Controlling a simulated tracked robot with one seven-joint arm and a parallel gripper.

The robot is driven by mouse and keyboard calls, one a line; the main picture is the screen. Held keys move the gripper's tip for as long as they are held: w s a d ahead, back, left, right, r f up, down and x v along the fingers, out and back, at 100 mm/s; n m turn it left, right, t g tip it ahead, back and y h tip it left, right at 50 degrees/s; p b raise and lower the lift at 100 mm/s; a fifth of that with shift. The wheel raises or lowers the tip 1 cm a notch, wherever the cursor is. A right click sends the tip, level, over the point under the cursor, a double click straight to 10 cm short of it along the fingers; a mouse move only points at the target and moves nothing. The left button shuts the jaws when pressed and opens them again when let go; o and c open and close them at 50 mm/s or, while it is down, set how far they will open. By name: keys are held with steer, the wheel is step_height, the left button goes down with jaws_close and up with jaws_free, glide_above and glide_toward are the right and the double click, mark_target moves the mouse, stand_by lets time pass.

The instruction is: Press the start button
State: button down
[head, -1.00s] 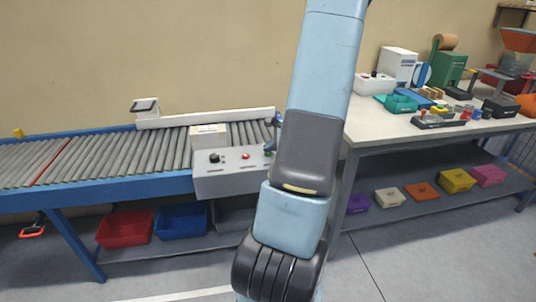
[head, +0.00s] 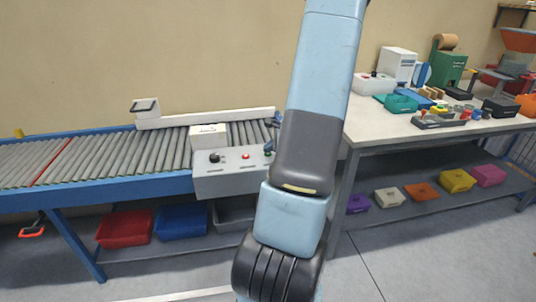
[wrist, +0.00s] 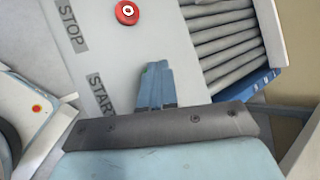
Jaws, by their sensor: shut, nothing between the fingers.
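The grey control panel (head: 232,177) sits on the conveyor's front side. It carries a black knob (head: 214,158) and a red button (head: 245,156). In the wrist view the red stop button (wrist: 127,12) is beside the printed STOP label, and the START label (wrist: 101,92) is lower on the panel. My gripper (wrist: 157,68) is shut and empty, with its fingers over the panel to the right of the START label.
A pale box (head: 208,137) stands on the conveyor rollers (head: 110,155) behind the panel. A worktable (head: 395,133) with several tools and trays is at the right. Red (head: 125,228) and blue (head: 181,220) bins sit under the conveyor.

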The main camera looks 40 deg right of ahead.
steer(key=shift+r, duration=0.7)
steer(key=shift+r, duration=0.1)
steer(key=shift+r, duration=2.4)
